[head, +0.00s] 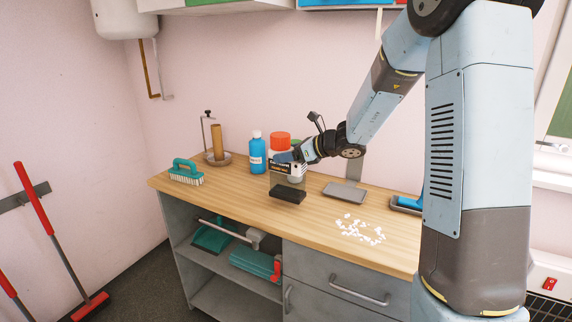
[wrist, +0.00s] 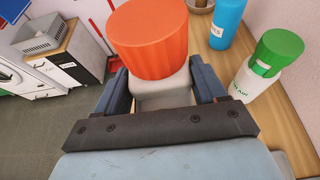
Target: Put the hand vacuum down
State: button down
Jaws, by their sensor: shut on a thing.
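The hand vacuum (head: 287,194) is upright over the worktop, with its dark nozzle end down, a clear section above it and an orange top. Its orange part (wrist: 150,38) fills the upper middle of the wrist view, with a pale grey part below it between the fingers. My gripper (head: 294,158) is shut on the vacuum from the right; it also shows in the wrist view (wrist: 165,92). The nozzle is at or just above the wood; I cannot tell whether it touches. The fingertips are partly hidden.
White scraps (head: 360,230) lie at the front right. Bare wood lies left of the vacuum.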

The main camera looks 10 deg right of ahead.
aim_at(288, 174)
jog(key=shift+w+a+f, duration=0.15)
jog(key=shift+w+f, duration=0.1)
jog(key=shift+f, duration=1.6)
jog(key=shift+c, duration=0.4)
grip_release()
